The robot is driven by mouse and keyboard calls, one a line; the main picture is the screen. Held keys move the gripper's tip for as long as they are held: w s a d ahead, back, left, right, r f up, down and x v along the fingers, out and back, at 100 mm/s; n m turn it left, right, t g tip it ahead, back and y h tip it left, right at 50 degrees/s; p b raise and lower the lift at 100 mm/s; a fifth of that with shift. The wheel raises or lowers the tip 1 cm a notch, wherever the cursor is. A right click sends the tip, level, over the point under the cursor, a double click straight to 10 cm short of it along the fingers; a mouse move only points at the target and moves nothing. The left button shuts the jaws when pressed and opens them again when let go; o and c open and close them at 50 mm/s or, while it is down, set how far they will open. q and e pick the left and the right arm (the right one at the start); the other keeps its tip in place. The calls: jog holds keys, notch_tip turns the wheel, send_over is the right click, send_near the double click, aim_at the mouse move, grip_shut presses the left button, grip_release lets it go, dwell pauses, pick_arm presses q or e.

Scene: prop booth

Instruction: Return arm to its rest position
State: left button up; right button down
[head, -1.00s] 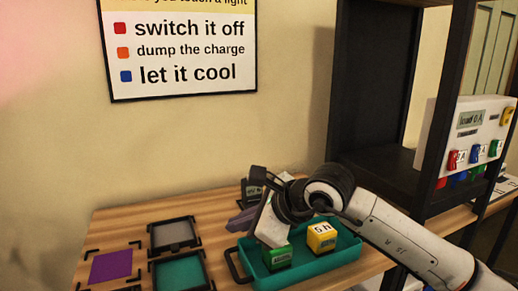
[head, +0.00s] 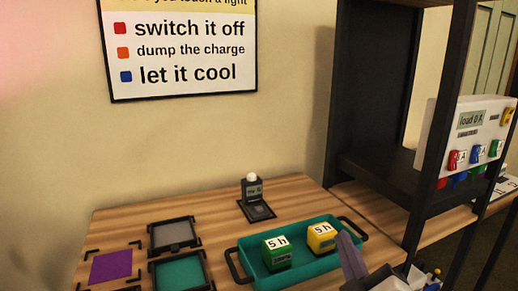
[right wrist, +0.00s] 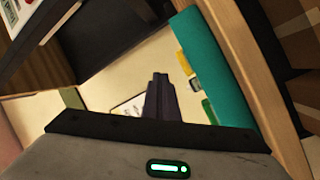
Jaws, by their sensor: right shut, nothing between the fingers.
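My right gripper (head: 352,258) is at the lower right of the head view, beside the right end of the teal tray. Its fingers are together and nothing shows between them. In the right wrist view the shut fingers (right wrist: 160,97) point up from the dark gripper body. The arm behind it is mostly out of the head view. My left gripper is in neither view.
The teal tray (head: 243,253) holds a green block (head: 277,257) and a yellow block (head: 321,242). Behind it stands a small dark device with a white knob (head: 252,190). Framed pads (head: 173,233) lie left. A black shelf (head: 400,190) and a white load panel (head: 470,130) stand right.

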jog(key=s+d+f+m+g+h, duration=0.1)
jog(key=s+d+f+m+g, duration=0.25)
jog(key=s+f, duration=0.4)
jog(key=s+d+f+m+g, duration=0.25)
jog(key=s+f+g, duration=0.25)
jog(key=f, duration=0.6)
jog(key=s+f+m+g+y, duration=0.1)
jog(key=s+f+g, duration=0.25)
jog(key=s, duration=0.45)
jog(key=s+f+m+g, duration=0.1)
jog(key=s+f+g, duration=0.25)
jog(key=s, duration=0.45)
jog(key=w+a+f+t+y+p, duration=0.2)
jog(key=w+a+f+t, duration=0.2)
jog(key=a+f, duration=0.3)
notch_tip(320, 180, down, 2)
jog(key=shift+w+f+t+y, duration=0.1)
jog(key=shift+w+t+y, duration=0.25)
jog(key=shift+t, duration=0.3)
jog(key=shift+w, duration=0.1)
